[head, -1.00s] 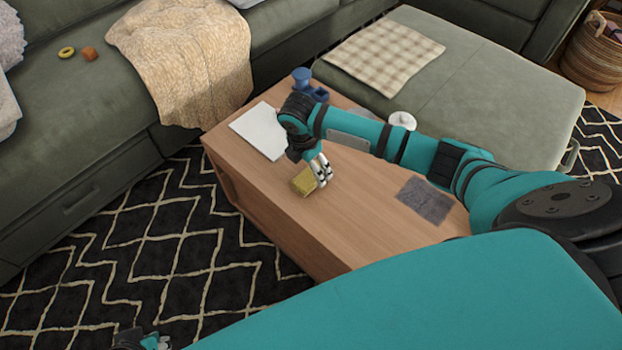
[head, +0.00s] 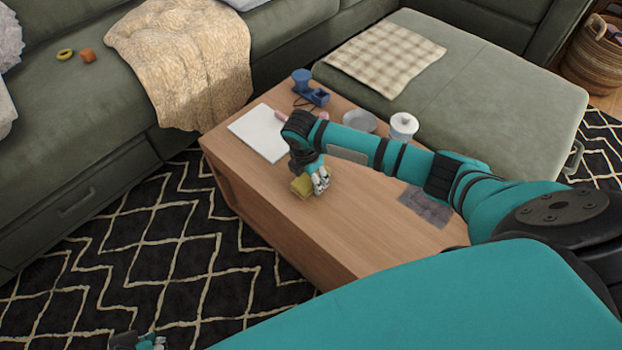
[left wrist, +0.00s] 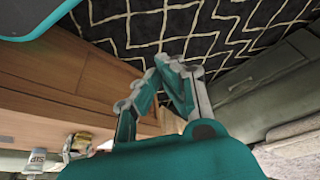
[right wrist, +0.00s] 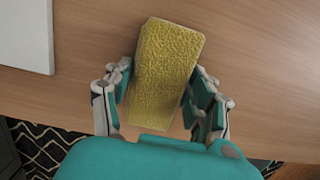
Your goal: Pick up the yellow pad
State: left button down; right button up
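The yellow pad (head: 301,187) is a small block near the left edge of the wooden coffee table. In the right wrist view the pad (right wrist: 165,72) stands slightly tilted between both fingers of my right gripper (right wrist: 160,88), which touch its two sides. In the head view my right gripper (head: 320,182) is low over the table at the pad's right side. Whether the pad still touches the wood is hard to tell. My left gripper (left wrist: 158,70) is empty, with its fingertips together; only a bit of it (head: 150,342) shows at the bottom of the head view.
Bare wood lies in front.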

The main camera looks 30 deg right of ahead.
aim_at(311, 183)
jog(key=c, duration=0.5)
